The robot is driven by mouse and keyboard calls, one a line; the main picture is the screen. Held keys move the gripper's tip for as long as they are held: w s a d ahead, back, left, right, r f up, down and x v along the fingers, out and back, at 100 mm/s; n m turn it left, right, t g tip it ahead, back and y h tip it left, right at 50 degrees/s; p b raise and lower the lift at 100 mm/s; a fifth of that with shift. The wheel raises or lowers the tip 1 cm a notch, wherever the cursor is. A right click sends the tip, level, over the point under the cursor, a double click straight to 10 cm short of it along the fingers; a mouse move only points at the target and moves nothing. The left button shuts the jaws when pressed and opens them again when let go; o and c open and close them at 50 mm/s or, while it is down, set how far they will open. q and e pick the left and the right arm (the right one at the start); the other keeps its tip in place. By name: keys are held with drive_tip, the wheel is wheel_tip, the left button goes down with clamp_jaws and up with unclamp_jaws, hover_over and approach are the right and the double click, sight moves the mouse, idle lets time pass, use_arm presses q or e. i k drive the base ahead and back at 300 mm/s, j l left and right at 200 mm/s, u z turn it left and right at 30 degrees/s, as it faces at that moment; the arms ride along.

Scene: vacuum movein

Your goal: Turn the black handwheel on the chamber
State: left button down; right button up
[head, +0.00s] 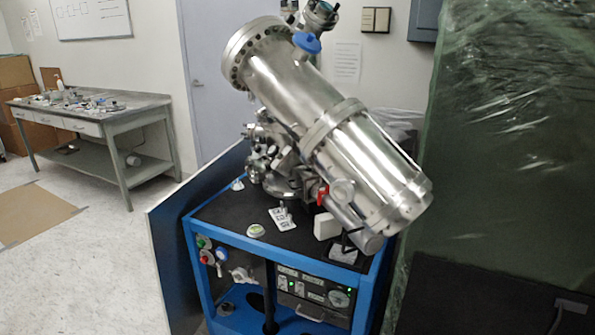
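The chamber (310,110) is a large shiny steel cylinder in the head view. It tilts from the upper left down to the lower right above a blue-framed cart (228,236). A round bolted flange (234,52) closes its upper end. A blue knob (307,42) sticks up near that flange. A cluster of metal fittings (262,160) sits under the cylinder. I cannot clearly make out a black handwheel; a small dark bent part (343,252) shows below the lower end, but I cannot tell what it is. Neither of my grippers is in view.
A panel with gauge and green lights (315,289) sits low in the cart, with coloured buttons (206,256) to its left. A large plastic-draped green block (500,140) stands close at right. A grey workbench (95,120) is at the back left. Floor (85,265) at left is open.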

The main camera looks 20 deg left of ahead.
sight(273, 151)
drive_tip(key=i+j+z, duration=0.1)
drive_tip(key=j, duration=0.35)
drive_tip(key=i+j, duration=0.1)
drive_tip(key=j, duration=0.35)
drive_tip(key=i+j+z, duration=0.15)
drive_tip(key=j, duration=0.3)
